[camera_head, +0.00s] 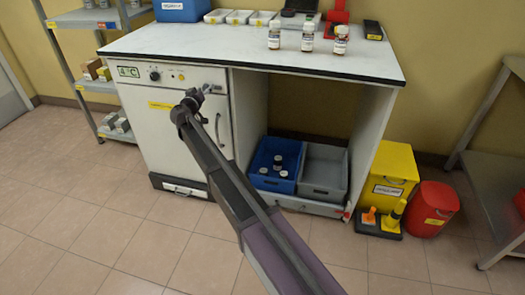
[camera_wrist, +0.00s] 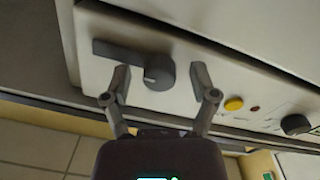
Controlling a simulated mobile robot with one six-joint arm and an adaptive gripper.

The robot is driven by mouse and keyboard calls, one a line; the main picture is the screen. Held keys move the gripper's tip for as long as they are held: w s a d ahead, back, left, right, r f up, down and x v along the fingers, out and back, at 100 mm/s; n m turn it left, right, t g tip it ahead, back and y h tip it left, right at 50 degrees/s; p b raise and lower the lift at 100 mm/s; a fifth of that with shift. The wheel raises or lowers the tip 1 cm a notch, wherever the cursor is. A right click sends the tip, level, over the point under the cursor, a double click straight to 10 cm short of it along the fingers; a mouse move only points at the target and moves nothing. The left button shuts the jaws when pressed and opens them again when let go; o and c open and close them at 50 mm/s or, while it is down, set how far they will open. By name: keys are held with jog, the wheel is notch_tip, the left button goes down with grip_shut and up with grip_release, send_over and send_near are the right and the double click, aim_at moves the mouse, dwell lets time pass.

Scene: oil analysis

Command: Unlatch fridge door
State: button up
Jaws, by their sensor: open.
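The white under-counter fridge (camera_head: 155,135) has a closed door beneath a control panel. A dark grey latch (camera_wrist: 152,72), with a round hub and a flat arm reaching left, is mounted on the white panel in the wrist view. My gripper (camera_wrist: 160,76) is open, its two fingers on either side of the hub; I cannot tell whether they touch it. In the head view my gripper (camera_head: 205,89) is at the panel's upper right end and largely hides the latch.
A yellow button (camera_wrist: 233,104) and a dark dial (camera_wrist: 296,125) sit along the panel. The worktop (camera_head: 220,45) above holds several bottles and trays. A blue crate (camera_head: 262,180) and a grey crate (camera_head: 325,170) stand right of the fridge. The floor in front is clear.

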jog(key=m, duration=0.4)
jog(key=shift+s+a, duration=0.1)
jog(key=shift+s, duration=0.15)
jog(key=v, duration=1.3)
jog(key=s+d+f+g+b, duration=0.1)
jog(key=d+f+g+b, duration=0.1)
jog(key=d+f, duration=0.3)
jog(key=s+d+f+g+h+b, duration=0.1)
jog(key=d+f+g, duration=0.3)
jog(key=d, duration=0.8)
jog(key=s+d+f+m+g+h+b, duration=0.1)
jog(key=s+d+f+g+b, duration=0.1)
jog(key=d+f, duration=0.4)
jog(key=shift+s+d+f+g+b, duration=0.4)
jog(key=shift+s+d, duration=0.25)
jog(key=shift+d, duration=1.05)
